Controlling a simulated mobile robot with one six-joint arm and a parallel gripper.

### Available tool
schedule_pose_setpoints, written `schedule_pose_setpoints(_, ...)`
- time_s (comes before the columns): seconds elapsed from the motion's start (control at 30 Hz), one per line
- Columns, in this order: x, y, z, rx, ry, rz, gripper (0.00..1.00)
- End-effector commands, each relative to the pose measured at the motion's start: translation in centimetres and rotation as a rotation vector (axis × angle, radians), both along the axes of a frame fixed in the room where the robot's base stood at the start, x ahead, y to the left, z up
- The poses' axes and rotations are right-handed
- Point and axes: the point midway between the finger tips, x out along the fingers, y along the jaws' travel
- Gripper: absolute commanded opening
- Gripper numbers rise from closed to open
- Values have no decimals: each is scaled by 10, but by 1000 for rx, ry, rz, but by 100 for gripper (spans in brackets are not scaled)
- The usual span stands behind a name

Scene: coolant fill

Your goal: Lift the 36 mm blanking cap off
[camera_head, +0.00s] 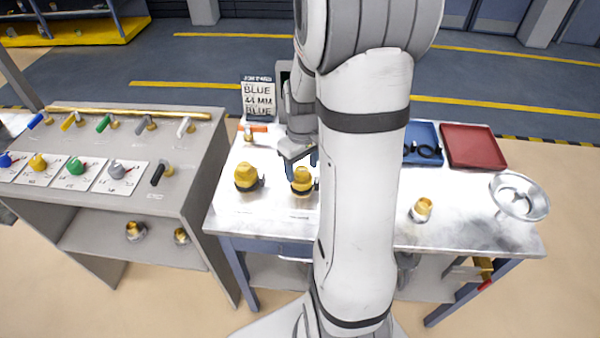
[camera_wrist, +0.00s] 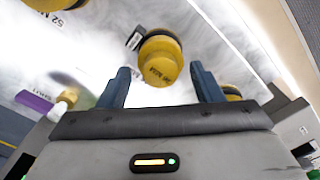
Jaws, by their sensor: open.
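A yellow cap (camera_head: 302,181) with a dark collar stands on the metal table, directly below my gripper (camera_head: 301,163). In the wrist view the yellow cap (camera_wrist: 160,60) shows between and just beyond my gripper's two blue fingertips (camera_wrist: 160,72), with a gap on each side. Its small lettering is too blurred to read surely as 36 mm. My gripper is open and empty. A second, larger-looking yellow cap (camera_head: 246,177) stands to the left; in the wrist view a yellow cap (camera_wrist: 52,4) lies beside a "52 M" marking.
A sign (camera_head: 258,98) reads "BLUE 44 MM BLUE". A valve bench (camera_head: 190,190) stands left. My arm hides the table's middle.

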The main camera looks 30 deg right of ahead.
Motion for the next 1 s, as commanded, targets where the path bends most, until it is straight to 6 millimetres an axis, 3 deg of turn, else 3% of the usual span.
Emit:
schedule_pose_setpoints(0.13,-1,1,-12,1,2,1,60)
schedule_pose_setpoints(0.37,0,1,-12,0,0,1,59)
schedule_pose_setpoints(0.9,0,1,-12,0,0,2,14)
schedule_pose_setpoints(1.0,0,1,-12,0,0,2,11)
